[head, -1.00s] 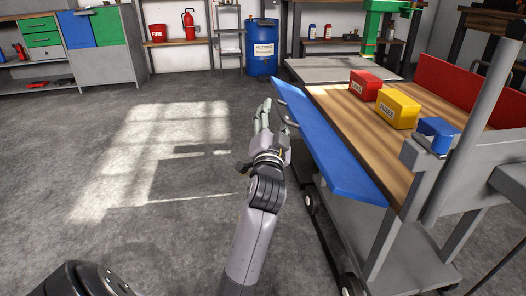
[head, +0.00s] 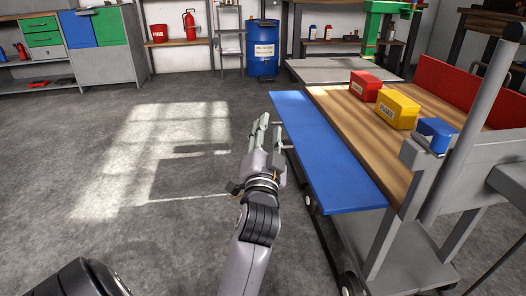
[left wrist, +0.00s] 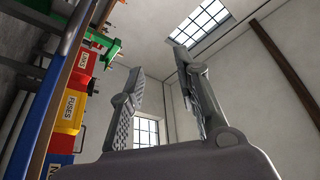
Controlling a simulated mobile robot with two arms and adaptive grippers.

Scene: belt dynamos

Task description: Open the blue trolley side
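The blue trolley side (head: 325,155) is a long flat panel along the left edge of the wooden trolley top (head: 345,115). It lies folded outward, close to level with the top. In the left wrist view the blue side (left wrist: 38,125) shows as a strip at the left. My left gripper (head: 262,128) is just left of the panel's far left edge; I cannot tell whether it touches. In the left wrist view my left gripper (left wrist: 160,62) has its fingers apart with nothing between them. My right gripper is not in view.
Red (head: 365,86), yellow (head: 397,110) and blue (head: 438,134) boxes stand on the trolley top. A red panel (head: 475,92) stands upright along its far side. Grey posts stand at the near end. The floor (head: 130,150) to the left is clear.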

